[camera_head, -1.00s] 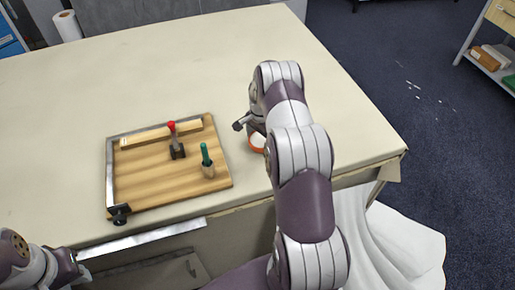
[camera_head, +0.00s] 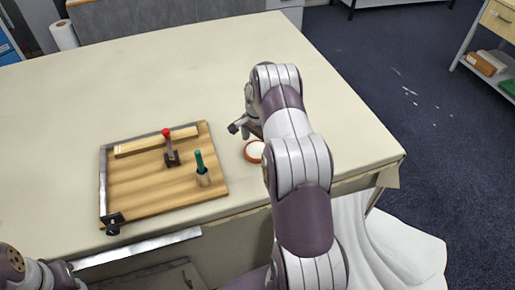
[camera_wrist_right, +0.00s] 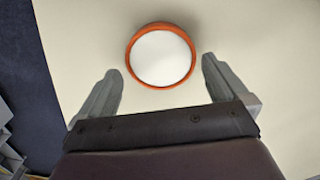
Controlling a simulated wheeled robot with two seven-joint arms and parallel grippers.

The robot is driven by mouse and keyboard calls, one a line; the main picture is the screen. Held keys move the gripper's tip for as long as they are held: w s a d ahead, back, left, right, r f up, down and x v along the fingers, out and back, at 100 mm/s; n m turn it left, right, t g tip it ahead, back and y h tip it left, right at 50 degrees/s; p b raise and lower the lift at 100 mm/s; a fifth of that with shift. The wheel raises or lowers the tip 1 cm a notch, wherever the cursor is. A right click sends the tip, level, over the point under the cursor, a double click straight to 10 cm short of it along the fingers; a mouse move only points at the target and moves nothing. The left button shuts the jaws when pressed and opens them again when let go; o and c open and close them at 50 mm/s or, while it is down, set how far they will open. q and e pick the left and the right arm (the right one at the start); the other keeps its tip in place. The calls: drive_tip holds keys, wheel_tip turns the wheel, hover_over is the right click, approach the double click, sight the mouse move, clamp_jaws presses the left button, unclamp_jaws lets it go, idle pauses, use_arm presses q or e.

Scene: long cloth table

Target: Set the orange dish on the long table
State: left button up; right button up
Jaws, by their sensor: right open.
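The orange dish (camera_head: 254,151) is a small round dish with an orange rim and a white inside. It sits on the long table (camera_head: 330,120), right of the wooden board, partly hidden by my right arm. In the right wrist view the dish (camera_wrist_right: 161,55) lies just beyond the fingertips, centred between them and not touched. My right gripper (camera_wrist_right: 160,78) is open and empty. In the head view the right gripper (camera_head: 240,129) is just beyond the dish, mostly hidden by its own arm. Of my left arm only a part shows at the lower left; its fingers are not visible.
A wooden board (camera_head: 140,188) with a metal edge lies left of the dish, carrying a wood strip, a red-topped lever (camera_head: 169,145) and a green-handled tool (camera_head: 200,165). A white paper roll (camera_head: 63,35) stands at the far left. The table's far half is clear.

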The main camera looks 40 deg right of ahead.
sight(257, 150)
wheel_tip(257, 150, up, 8)
drive_tip(key=r+b, duration=0.1)
drive_tip(key=b, duration=0.1)
drive_tip(key=s+a+r+n, duration=0.2)
drive_tip(key=a+n, duration=0.2)
drive_tip(key=a, duration=0.3)
drive_tip(key=s+a+r+n+t, duration=0.1)
drive_tip(key=s+a+r+n, duration=0.1)
drive_tip(key=s+a+n, duration=1)
drive_tip(key=s+a, duration=0.4)
drive_tip(key=s, duration=0.2)
drive_tip(key=shift+a+r, duration=0.2)
drive_tip(key=shift+a, duration=0.1)
drive_tip(key=shift+s, duration=0.1)
drive_tip(key=shift+d, duration=0.15)
